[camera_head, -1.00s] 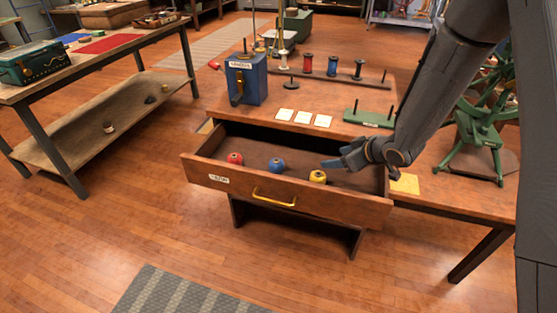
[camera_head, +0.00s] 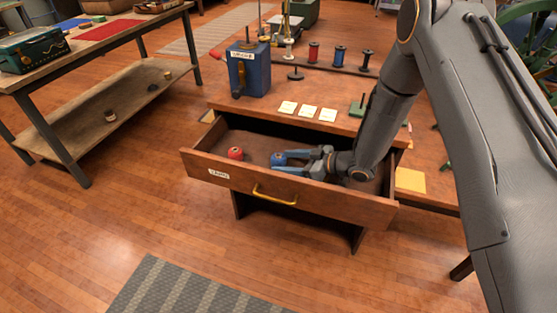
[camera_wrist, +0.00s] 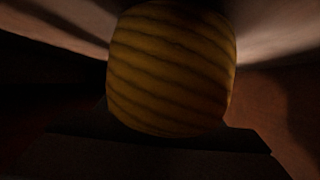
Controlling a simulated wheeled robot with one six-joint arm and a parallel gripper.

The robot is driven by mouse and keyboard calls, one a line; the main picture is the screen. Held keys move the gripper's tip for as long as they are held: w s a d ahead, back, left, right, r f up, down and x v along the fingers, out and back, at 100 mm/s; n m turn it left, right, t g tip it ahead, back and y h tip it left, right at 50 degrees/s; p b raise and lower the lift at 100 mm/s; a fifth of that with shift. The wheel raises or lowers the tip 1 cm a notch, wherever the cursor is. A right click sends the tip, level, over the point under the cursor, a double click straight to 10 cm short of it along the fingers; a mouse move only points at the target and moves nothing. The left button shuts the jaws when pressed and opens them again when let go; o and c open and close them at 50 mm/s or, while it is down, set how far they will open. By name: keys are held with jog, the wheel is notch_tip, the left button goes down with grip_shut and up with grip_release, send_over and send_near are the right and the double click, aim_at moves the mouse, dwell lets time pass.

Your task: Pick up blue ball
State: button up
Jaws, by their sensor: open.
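The blue ball (camera_head: 278,159) rests in the open drawer (camera_head: 225,193), right of the red ball (camera_head: 236,153). My gripper (camera_head: 295,163) is low inside the drawer, open, with its fingers pointing left. The fingertips are just right of the blue ball. I cannot tell whether they touch it or reach around it. In the wrist view a yellow striped ball (camera_wrist: 172,68) fills the middle, very close to the camera. The yellow ball is hidden behind my gripper and arm in the head view. The blue ball cannot be made out in the wrist view.
The drawer's walls and front with a brass handle (camera_head: 275,196) surround my gripper. White cards (camera_head: 307,111) and a blue box (camera_head: 248,70) stand on the tabletop above. A yellow square (camera_head: 410,181) lies to the right. Open floor lies in front.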

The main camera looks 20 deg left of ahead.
jog(key=shift+x, duration=0.8)
jog(key=shift+c, duration=0.3)
jog(key=c, duration=1)
jog(key=shift+c, duration=0.2)
jog(key=shift+r, duration=0.1)
